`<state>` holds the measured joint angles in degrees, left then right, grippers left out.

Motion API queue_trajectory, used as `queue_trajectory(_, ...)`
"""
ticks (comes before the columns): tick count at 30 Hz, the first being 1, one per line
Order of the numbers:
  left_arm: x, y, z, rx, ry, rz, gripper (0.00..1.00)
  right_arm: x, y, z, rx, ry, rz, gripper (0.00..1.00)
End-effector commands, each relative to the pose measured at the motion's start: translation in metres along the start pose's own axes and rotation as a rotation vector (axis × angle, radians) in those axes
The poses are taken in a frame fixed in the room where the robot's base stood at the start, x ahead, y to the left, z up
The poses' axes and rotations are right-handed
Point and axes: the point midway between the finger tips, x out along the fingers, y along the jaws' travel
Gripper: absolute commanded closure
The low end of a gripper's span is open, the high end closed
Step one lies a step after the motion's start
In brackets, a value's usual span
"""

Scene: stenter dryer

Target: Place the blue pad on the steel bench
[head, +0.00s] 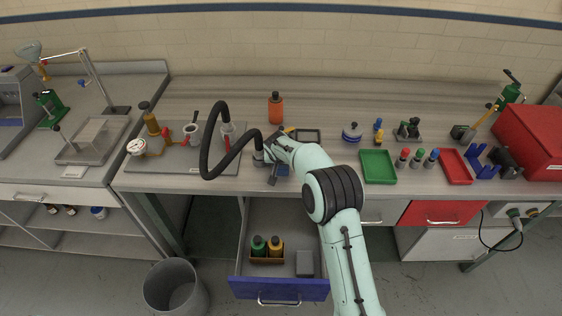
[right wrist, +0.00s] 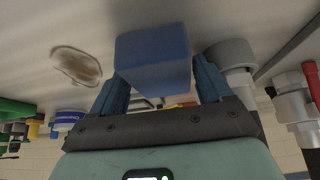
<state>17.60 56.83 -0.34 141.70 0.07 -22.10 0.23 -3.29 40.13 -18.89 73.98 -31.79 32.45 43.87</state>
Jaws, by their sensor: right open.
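The blue pad (right wrist: 152,58) is a plain blue block in the right wrist view. It sits between and just beyond the two blue fingers of my right gripper (right wrist: 165,85), at the bench surface; I cannot tell whether a finger touches it. In the head view my right gripper (head: 275,165) is low over the front edge of the steel bench (head: 330,95), and the pad is mostly hidden by gripper and arm. The right gripper is open. My left gripper is not in view.
An open drawer (head: 279,288) below holds green and orange bottles and a grey block. An orange bottle (head: 276,108) stands behind the gripper. A valve board (head: 180,155) lies left; a green tray (head: 378,166) and a red tray (head: 454,166) lie right. The bench's back is largely clear.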

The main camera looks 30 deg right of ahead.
Motion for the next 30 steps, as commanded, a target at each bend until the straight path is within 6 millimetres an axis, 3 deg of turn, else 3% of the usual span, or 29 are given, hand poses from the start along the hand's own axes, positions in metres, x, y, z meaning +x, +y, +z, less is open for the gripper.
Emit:
queue_trajectory(5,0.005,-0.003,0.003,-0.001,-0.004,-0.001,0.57,-0.022,-0.001,-0.001,0.000,0.003,-0.003,0.22)
queue_trajectory(18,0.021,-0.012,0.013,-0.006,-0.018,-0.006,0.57,-0.108,-0.001,-0.001,0.000,0.002,-0.003,0.22)
queue_trajectory(23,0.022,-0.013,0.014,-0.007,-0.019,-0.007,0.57,-0.121,0.000,-0.001,0.000,0.001,-0.001,0.22)
queue_trajectory(30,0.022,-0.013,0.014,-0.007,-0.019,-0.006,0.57,-0.123,0.000,-0.002,0.000,0.000,0.000,0.22)
